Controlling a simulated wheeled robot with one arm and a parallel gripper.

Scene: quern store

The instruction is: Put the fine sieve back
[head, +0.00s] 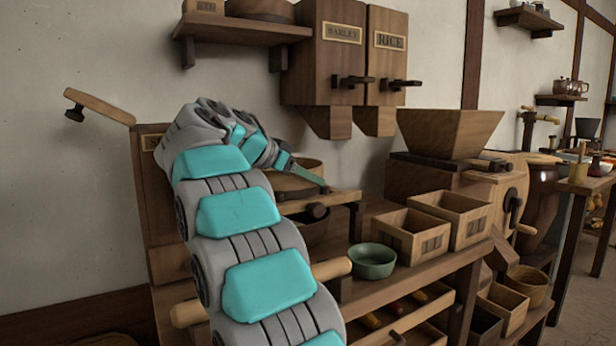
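My arm reaches up from the bottom, and my gripper (308,174) points right beside a round light-wood rim (312,163). This rim looks like a sieve, but no label shows whether it is the fine one. It sits above a small wooden bracket or ledge (343,197) on the bench's left side. My wrist and gripper hide much of the rim. Only a teal finger part shows clearly, so I cannot tell whether the gripper is open, shut or touching the rim. A dark bowl-like thing (314,231) shows under the ledge.
Barley (330,55) and rice (386,58) bins hang on the wall. A wooden hopper (450,133) stands to the right. Two open boxes (411,236) (452,217) and a green bowl (373,262) stand on the bench. A wooden handle (100,106) juts out at left.

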